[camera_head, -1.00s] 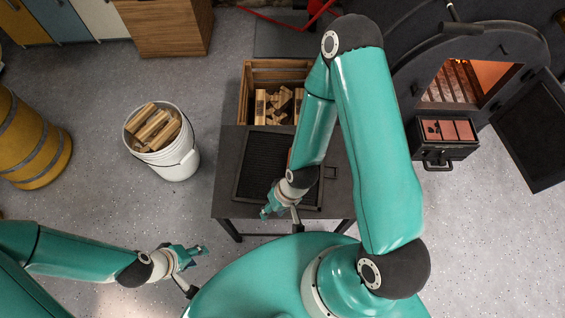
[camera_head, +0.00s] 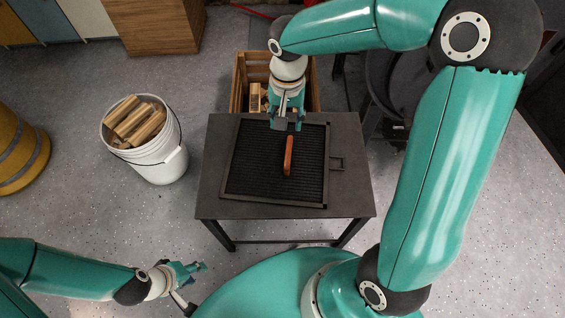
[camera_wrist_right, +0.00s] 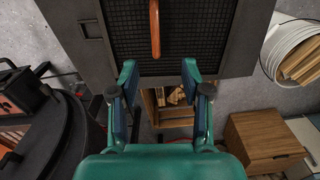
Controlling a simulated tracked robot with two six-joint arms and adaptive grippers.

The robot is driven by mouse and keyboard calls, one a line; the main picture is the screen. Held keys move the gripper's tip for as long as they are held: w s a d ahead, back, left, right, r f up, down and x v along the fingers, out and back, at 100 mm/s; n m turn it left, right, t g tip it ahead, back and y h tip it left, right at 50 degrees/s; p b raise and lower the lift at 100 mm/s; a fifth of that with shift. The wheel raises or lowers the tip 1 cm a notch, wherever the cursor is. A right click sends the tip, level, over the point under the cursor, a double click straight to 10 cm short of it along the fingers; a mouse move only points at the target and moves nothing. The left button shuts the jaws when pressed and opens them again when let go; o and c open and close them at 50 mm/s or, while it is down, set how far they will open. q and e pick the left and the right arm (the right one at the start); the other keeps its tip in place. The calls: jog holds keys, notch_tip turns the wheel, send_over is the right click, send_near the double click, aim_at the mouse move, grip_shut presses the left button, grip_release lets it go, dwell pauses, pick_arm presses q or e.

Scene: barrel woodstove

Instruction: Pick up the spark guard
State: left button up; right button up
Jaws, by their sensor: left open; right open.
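The spark guard (camera_head: 257,170) is a dark mesh panel in a flat frame with an orange-brown handle (camera_head: 288,156) standing on it. It lies flat on a dark metal table (camera_head: 347,190). My right gripper (camera_head: 286,126) is over the far edge of the guard, just beyond the handle, open and empty. In the right wrist view the guard (camera_wrist_right: 205,40) and its handle (camera_wrist_right: 155,28) show at the top, ahead of the open fingers (camera_wrist_right: 157,75). My left gripper (camera_head: 201,267) is open and empty at the lower left, away from the table.
A white bucket of split wood (camera_head: 163,163) stands left of the table. A wooden crate with wood pieces (camera_head: 240,82) is behind it. A dark round stove body (camera_wrist_right: 52,140) shows in the right wrist view.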

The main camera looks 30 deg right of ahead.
aim_at(289, 150)
jog(key=f+b, duration=0.2)
jog(key=f, duration=0.9)
jog(key=shift+d+f, duration=0.1)
jog(key=shift+d, duration=0.1)
jog(key=shift+w+d+f+b, duration=0.1)
jog(key=shift+d+f+b, duration=0.1)
jog(key=shift+f, duration=0.65)
jog(key=shift+w+d+f+b, duration=0.1)
jog(key=shift+d+f+b, duration=0.05)
jog(key=shift+f, duration=0.7)
jog(key=shift+w+d+f+b, duration=0.1)
jog(key=shift+d+f+b, duration=0.1)
jog(key=shift+f, duration=0.65)
jog(key=shift+s, duration=0.1)
grip_shut()
